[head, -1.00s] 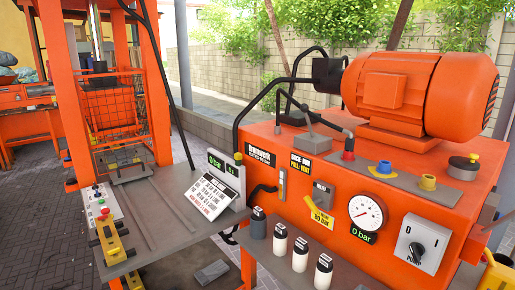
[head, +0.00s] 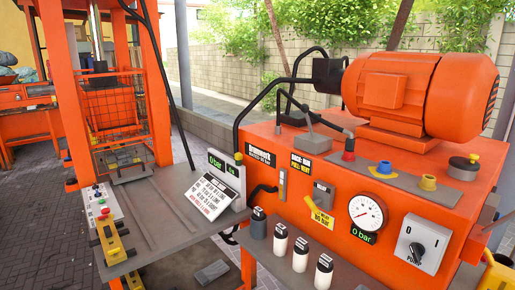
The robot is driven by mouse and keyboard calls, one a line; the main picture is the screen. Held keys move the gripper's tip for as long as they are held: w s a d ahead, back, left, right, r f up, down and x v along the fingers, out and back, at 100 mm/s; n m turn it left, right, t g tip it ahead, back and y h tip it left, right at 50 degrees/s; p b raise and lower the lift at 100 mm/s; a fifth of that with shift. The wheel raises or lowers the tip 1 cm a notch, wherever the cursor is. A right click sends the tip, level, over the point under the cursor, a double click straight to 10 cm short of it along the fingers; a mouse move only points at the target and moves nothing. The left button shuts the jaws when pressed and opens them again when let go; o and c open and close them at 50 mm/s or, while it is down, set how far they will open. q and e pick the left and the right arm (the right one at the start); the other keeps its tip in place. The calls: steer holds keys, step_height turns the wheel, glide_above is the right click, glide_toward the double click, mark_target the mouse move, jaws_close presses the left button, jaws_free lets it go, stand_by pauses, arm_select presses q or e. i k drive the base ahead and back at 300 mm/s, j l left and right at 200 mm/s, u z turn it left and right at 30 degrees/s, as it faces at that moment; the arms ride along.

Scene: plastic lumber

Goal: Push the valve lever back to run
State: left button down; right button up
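The grey valve block (head: 311,143) sits on top of the orange power unit, near its left end. The thin valve lever (head: 307,116) rises from it and leans slightly left. Below it, on the unit's front, a black label (head: 301,165) seems to mention run and pull to vent, in small print. The round gauge (head: 366,212) has a green 0 bar readout under it. I cannot make out either of my grippers in the head view, and nothing is seen touching the lever.
A large orange motor (head: 419,93) stands on the unit, right of the lever. Black hoses (head: 262,93) arch close by on the left. Several bottles (head: 300,254) stand on a shelf in front. A grey table (head: 160,220) with a sloped sign (head: 211,195) lies to the left.

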mark_target(304, 108)
steer(key=i+l+u, duration=0.1)
steer(key=l, duration=0.5)
steer(key=i+l+u, duration=0.1)
steer(key=l, duration=0.5)
steer(key=i+l+u, duration=0.1)
steer(key=l, duration=0.5)
